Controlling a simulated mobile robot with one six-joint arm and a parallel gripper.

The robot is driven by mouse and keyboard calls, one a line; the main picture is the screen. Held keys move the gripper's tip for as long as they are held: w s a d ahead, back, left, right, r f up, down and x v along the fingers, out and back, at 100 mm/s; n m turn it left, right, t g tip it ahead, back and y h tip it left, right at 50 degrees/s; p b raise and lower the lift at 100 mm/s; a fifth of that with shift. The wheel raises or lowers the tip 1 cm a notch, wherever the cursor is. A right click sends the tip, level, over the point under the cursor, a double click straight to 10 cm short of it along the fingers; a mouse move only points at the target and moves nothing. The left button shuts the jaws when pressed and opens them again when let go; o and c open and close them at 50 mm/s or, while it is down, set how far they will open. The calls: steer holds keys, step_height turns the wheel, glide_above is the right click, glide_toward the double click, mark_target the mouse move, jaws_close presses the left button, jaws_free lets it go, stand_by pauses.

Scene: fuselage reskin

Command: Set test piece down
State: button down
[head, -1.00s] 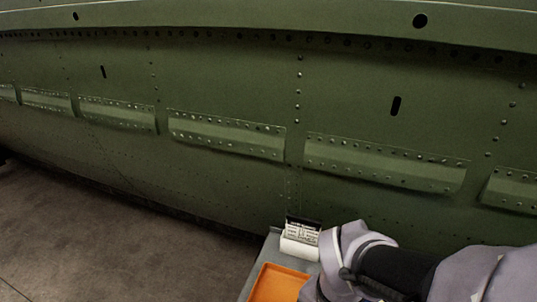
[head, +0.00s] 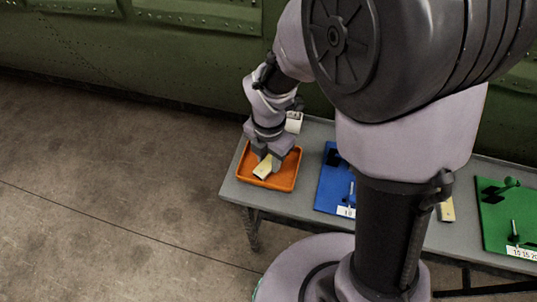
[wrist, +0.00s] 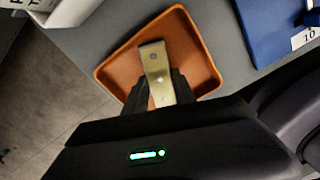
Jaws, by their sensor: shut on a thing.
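The test piece (head: 264,167) is a small pale yellow-tan bar. My gripper (head: 262,156) is shut on it, over the orange tray (head: 289,181) on the grey table. In the wrist view the test piece (wrist: 154,62) sticks out from between the dark fingers (wrist: 158,94), inside the outline of the orange tray (wrist: 112,70). A small hole and a bright spot show on its face. I cannot tell whether the piece touches the tray floor.
The grey table (head: 305,205) also holds a blue board (head: 332,185), a green board (head: 497,225) with tools, and another tan piece (head: 447,210). A white labelled box (head: 294,122) stands behind the tray. The green fuselage (head: 120,60) rises behind.

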steer(key=shift+f, duration=0.25)
steer(key=c, duration=1)
jaws_free()
steer(key=shift+r, duration=0.15)
